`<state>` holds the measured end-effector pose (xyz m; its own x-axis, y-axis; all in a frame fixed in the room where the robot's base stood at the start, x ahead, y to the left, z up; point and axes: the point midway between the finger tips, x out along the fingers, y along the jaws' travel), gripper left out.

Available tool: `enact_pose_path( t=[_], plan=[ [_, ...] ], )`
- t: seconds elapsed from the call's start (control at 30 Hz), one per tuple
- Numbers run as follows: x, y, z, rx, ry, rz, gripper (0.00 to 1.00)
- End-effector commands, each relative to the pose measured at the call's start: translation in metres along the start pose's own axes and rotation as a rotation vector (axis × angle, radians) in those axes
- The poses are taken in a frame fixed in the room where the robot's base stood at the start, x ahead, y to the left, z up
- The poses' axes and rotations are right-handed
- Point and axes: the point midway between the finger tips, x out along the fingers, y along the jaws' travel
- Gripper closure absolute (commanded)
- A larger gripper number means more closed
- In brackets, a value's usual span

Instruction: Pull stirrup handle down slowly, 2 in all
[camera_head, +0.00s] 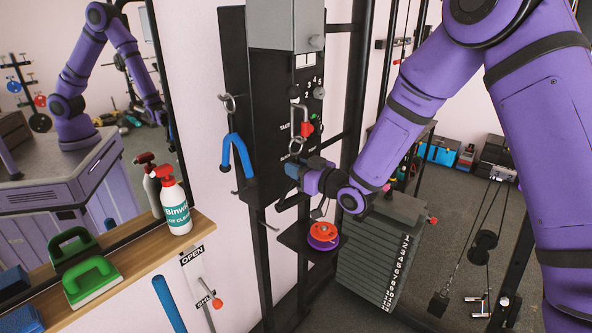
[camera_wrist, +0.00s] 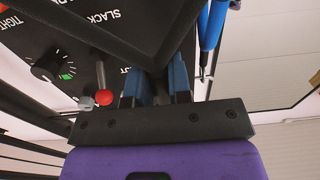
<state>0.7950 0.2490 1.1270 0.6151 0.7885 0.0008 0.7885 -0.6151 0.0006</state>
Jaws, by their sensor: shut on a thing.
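The stirrup handle, a dark angular frame (camera_wrist: 105,35), fills the top middle of the wrist view and narrows down to the fingers. My gripper (camera_wrist: 155,88), with blue fingertips, is shut on it. In the head view my gripper (camera_head: 300,172) is in front of the lower part of a black machine panel (camera_head: 275,125). A metal ring (camera_head: 296,145) hangs just above it. My fingers and wrist hide most of the handle there, so its exact tilt cannot be told.
A blue grip (camera_head: 238,155) hangs on a hook left of the panel. Red and purple discs (camera_head: 323,235) sit on a small shelf below, beside a grey weight stack (camera_head: 375,255). A red-tipped lever (camera_wrist: 104,97) and a dial (camera_wrist: 50,67) are near my fingers.

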Motion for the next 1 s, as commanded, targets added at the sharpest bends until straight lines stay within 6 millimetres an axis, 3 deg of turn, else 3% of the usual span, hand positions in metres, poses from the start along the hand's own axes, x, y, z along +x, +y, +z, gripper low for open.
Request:
enact_pose_path(
  t=[1.0],
  plan=[
    [0.000,0.000,-0.030,0.001,-0.002,-0.001,1.00]
  ],
)
